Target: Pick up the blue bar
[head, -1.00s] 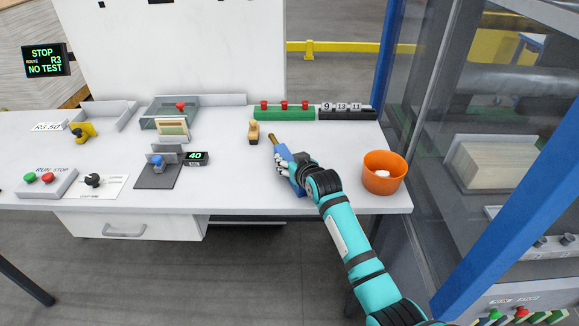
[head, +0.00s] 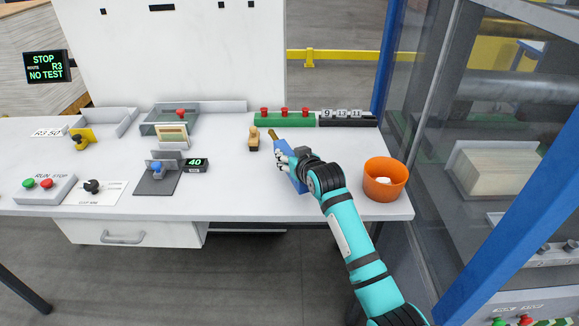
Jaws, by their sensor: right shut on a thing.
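The blue bar (head: 281,148) is a long blue piece with a brownish tip at its far end, on the right part of the white table. My right gripper (head: 287,163) is closed around its middle from the right side. Part of the bar is hidden behind the fingers, and its near end shows below them. I cannot tell whether the bar is clear of the tabletop. My left gripper is not in view.
An orange bucket (head: 384,190) with something white inside stands right of my right gripper, near the table's front edge. A wooden stamp (head: 253,140) stands left of the bar. A green block with red knobs (head: 284,118) lies behind.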

